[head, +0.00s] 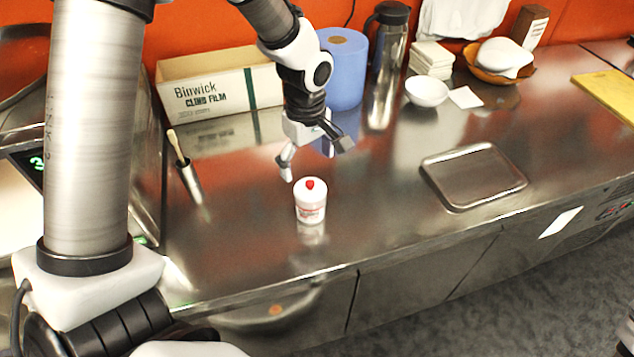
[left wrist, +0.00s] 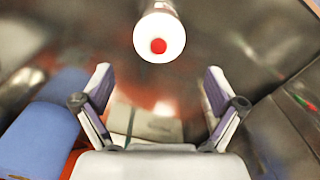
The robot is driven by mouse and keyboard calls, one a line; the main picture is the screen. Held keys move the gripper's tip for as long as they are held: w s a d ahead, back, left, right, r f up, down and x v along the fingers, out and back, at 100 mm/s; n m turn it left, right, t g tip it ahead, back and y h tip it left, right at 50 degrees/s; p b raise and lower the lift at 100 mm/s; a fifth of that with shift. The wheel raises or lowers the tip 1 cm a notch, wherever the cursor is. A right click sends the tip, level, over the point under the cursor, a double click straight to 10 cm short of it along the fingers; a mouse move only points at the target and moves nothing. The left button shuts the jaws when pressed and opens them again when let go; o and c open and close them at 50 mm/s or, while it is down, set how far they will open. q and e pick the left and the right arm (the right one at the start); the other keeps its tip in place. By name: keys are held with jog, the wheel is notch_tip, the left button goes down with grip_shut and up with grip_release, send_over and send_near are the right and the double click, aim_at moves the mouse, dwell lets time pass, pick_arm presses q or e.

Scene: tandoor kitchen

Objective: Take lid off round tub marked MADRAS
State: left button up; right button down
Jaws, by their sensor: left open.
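A round white tub (head: 311,209) stands upright on the steel counter. Its white lid (head: 309,187) is on and has a red knob (head: 310,183) on top. Reddish print shows on the side of the tub, too small to read. My left gripper (head: 316,168) is open and empty, above and just behind the tub, apart from it. In the left wrist view the lid (left wrist: 159,27) with its red knob shows at the top, beyond the spread fingers (left wrist: 160,98). My right gripper is not in view.
Behind the tub stand a cling film box (head: 210,97), a blue roll (head: 343,70) and a steel flask (head: 386,70). A holder with a brush (head: 189,180) is to the left. A steel tray (head: 473,176) lies to the right. The counter around the tub is clear.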

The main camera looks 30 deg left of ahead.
aim_at(310, 183)
pick_arm(q)
jog(key=f, duration=0.1)
jog(key=f+p, duration=0.1)
jog(key=f, duration=0.3)
jog(key=shift+d+f, duration=0.25)
jog(key=shift+d, duration=0.1)
jog(key=c, duration=1.8)
